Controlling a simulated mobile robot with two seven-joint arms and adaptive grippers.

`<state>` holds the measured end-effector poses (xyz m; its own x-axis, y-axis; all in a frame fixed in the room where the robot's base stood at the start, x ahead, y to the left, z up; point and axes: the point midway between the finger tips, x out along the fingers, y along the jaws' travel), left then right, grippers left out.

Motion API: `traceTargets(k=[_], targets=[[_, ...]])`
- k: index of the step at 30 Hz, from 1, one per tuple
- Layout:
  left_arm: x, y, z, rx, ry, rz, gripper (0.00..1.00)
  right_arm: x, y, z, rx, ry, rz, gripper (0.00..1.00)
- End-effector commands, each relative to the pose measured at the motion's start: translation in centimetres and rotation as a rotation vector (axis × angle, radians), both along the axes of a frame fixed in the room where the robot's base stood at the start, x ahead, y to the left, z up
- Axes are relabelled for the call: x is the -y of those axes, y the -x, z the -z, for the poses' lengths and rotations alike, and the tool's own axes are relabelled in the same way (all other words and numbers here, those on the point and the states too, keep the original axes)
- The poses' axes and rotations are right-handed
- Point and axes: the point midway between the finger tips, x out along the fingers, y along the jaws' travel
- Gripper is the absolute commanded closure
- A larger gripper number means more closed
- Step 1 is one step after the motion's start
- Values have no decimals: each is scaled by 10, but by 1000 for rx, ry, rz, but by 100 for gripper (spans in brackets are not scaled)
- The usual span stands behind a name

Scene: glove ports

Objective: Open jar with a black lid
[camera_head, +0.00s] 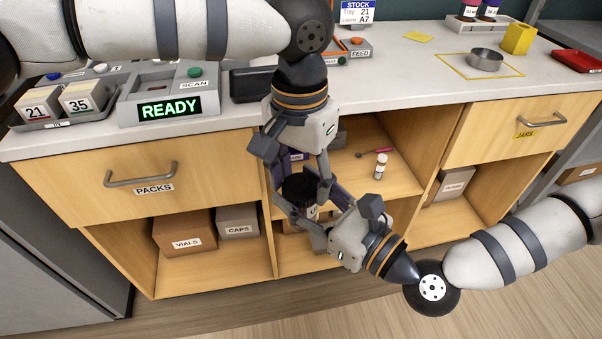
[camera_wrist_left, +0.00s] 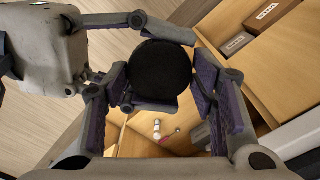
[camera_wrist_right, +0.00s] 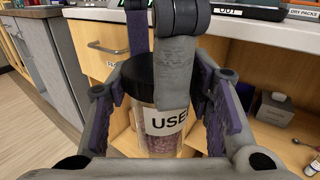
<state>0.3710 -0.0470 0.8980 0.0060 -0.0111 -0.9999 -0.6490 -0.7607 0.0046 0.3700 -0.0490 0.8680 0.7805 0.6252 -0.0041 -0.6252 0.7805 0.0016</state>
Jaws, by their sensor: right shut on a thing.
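The jar (camera_wrist_right: 158,130) is clear with reddish-brown contents and a white label reading "USE…", partly covered. It is upright in front of the cabinet's open middle bay. Its black lid (camera_head: 300,187) is on top and shows round in the left wrist view (camera_wrist_left: 160,72). My right gripper (camera_head: 308,214) is shut on the jar's body from the right. My left gripper (camera_head: 299,180) points down from above, open, with its fingers on either side of the lid. In the right wrist view, one left finger covers part of the lid and label.
The counter (camera_head: 408,75) above carries a READY station (camera_head: 170,100), a yellow-outlined spot with a metal dish (camera_head: 486,60) and a red tray (camera_head: 577,61). A small white-capped bottle (camera_head: 381,166) stands in the middle bay. Drawers PACKS (camera_head: 140,178) and JARS (camera_head: 525,131) are closed.

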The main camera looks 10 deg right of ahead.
Motion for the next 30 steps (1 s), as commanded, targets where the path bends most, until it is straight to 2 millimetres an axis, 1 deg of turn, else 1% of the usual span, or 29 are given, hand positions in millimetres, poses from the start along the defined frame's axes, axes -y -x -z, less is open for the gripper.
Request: traceTargets(k=[1, 2, 3, 4, 6, 7, 9, 19, 22, 27, 30], targets=[[0, 0, 0, 0, 0, 0, 67, 0, 0, 0, 1, -1, 0, 100], [0, 0, 0, 0, 0, 0, 74, 0, 0, 0, 1, -1, 0, 100], [0, 0, 0, 0, 0, 0, 83, 0, 0, 0, 1, -1, 0, 100], [0, 0, 0, 0, 0, 0, 85, 0, 0, 0, 1, -1, 0, 100], [0, 0, 0, 1, -1, 0, 85, 0, 0, 0, 1, -1, 0, 100], [0, 0, 0, 1, -1, 0, 45, 0, 0, 0, 1, -1, 0, 100], [0, 0, 0, 1, -1, 0, 32, 0, 0, -1, 1, -1, 0, 100], [0, 0, -3, 1, 1, 0, 32, 0, 0, 0, 1, -1, 0, 100], [0, -1, -13, 2, 1, -1, 32, 0, 0, 0, 1, -1, 0, 100], [0, 0, -42, 1, 1, -2, 32, 0, 0, -1, 1, 0, 0, 100], [-1, 0, -46, 0, 0, -1, 32, 0, 0, -1, 2, 0, 0, 100]])
